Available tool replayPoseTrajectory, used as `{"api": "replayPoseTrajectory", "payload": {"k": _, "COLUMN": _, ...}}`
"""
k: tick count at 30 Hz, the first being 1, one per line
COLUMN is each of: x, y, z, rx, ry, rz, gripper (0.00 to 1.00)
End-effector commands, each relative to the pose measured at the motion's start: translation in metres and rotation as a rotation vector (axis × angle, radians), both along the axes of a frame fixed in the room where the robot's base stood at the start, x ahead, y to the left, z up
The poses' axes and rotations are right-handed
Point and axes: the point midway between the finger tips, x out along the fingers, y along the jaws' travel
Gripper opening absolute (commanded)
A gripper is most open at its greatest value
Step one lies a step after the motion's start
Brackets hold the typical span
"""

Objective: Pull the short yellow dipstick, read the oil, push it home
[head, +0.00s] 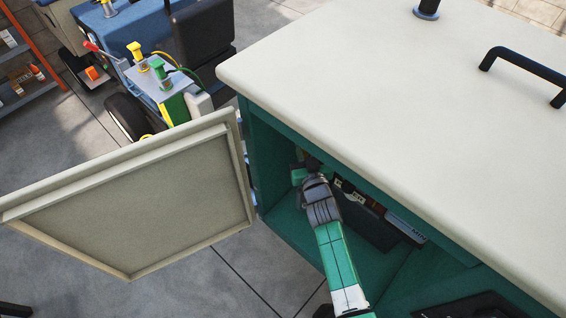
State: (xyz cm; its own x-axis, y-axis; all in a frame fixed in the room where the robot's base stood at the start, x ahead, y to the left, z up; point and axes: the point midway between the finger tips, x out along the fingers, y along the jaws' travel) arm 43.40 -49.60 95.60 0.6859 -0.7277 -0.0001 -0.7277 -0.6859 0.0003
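My arm reaches through the open side of a green cabinet (258,150) with a cream top. My gripper (312,166) is at the far end of the dark wrist, in the shadow inside the cabinet. Its fingers are too small and dark to tell whether they are open or shut, or whether they touch anything. I cannot make out a short yellow dipstick inside the cabinet; the wrist and the cabinet top hide much of the interior.
A cream door (130,200) stands swung open on the left. A black handle (522,72) and a dark cap (427,10) are on the top. Dark boxes with labels (375,208) sit right of my wrist. A blue vehicle (135,40) with yellow and green fittings stands behind.

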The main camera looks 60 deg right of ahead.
Motion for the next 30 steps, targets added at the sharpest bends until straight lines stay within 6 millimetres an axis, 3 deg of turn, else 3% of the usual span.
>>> {"api": "replayPoseTrajectory", "payload": {"k": 8, "x": 0.0, "y": 0.001, "z": -0.011, "rx": 0.0, "ry": 0.0, "rz": 0.001, "gripper": 0.0}}
{"api": "replayPoseTrajectory", "payload": {"k": 24, "x": 0.001, "y": 0.001, "z": -0.076, "rx": 0.001, "ry": -0.001, "rz": 0.002, "gripper": 0.0}}
{"api": "replayPoseTrajectory", "payload": {"k": 30, "x": 0.0, "y": 0.001, "z": -0.078, "rx": -0.001, "ry": -0.001, "rz": 0.002, "gripper": 0.0}}
